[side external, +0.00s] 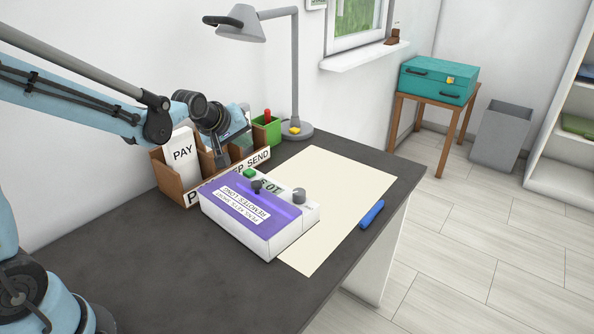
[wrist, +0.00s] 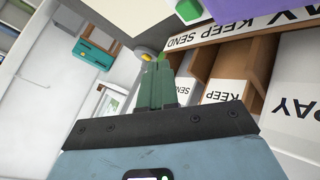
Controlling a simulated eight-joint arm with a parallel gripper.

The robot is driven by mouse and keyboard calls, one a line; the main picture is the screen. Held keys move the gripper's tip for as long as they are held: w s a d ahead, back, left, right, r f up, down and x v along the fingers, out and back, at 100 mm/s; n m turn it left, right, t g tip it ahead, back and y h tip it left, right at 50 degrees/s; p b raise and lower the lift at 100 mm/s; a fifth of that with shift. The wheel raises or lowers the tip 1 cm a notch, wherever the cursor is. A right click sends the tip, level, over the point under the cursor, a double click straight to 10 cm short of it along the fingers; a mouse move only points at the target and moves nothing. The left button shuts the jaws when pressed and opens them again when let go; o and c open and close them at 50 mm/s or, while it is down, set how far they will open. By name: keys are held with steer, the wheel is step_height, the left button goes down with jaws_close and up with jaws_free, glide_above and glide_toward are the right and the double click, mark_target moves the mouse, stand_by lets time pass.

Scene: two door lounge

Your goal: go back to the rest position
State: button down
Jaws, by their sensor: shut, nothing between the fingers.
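My gripper (wrist: 157,88) is shut and empty, with its two dark green fingers together in the wrist view. In the side view it hangs beside and above the wooden letter sorter, partly hidden by my own wrist. The sorter (side external: 170,182) has slots labelled PAY, KEEP and SEND, and a white PAY card (side external: 182,153) stands in it. In the wrist view the sorter (wrist: 205,62) is to the right of the fingers, and its labels appear upside down.
A white box with a purple top (side external: 235,197), green button and knobs stands before the sorter. The desk's front left is clear.

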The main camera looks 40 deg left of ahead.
steer(key=s+d+m, duration=0.3)
steer(key=s, duration=0.3)
steer(key=s+d+m+g+h, duration=0.1)
steer(key=s+d+m, duration=0.2)
steer(key=s, duration=0.3)
steer(key=s+d+r+m+g+h, duration=0.1)
steer(key=s+d+m, duration=0.2)
steer(key=s+m, duration=0.2)
steer(key=shift+s+d, duration=0.4)
steer(key=shift+s, duration=0.6)
